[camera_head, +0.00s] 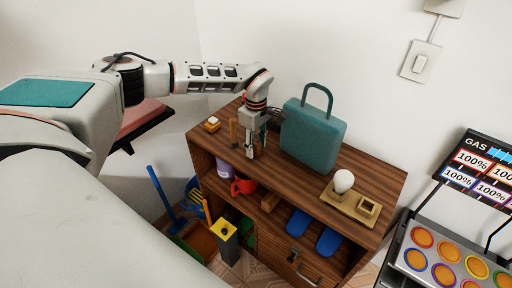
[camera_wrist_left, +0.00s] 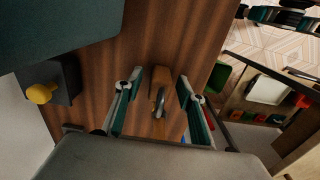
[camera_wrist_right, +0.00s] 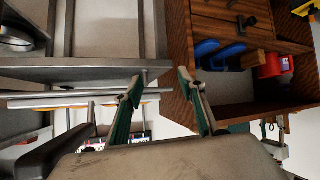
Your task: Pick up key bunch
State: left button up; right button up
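A small brown piece with a grey metal ring (camera_wrist_left: 157,90), which looks like the key bunch, is on the wooden cabinet top in the left wrist view. My left gripper (camera_wrist_left: 157,76) is open, with one green-padded finger on each side of it. No contact with the fingers shows. In the head view my left gripper (camera_head: 251,152) points down at the cabinet top, left of the teal bag, and largely hides the piece. My right gripper (camera_wrist_right: 160,80) is open and empty in the right wrist view, beside the cabinet.
The teal bag (camera_head: 313,134) stands close right of my left gripper on the wooden cabinet (camera_head: 372,175). A tray (camera_head: 350,205) with a white bulb (camera_head: 343,180) is further right. A small block (camera_head: 212,124) sits at the left end. A gas panel (camera_head: 480,170) stands at right.

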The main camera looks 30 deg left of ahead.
pick_arm(q)
grip_shut()
jog(key=shift+r, duration=0.15)
notch_tip(320, 180, up, 20)
jog(key=shift+p, duration=0.35)
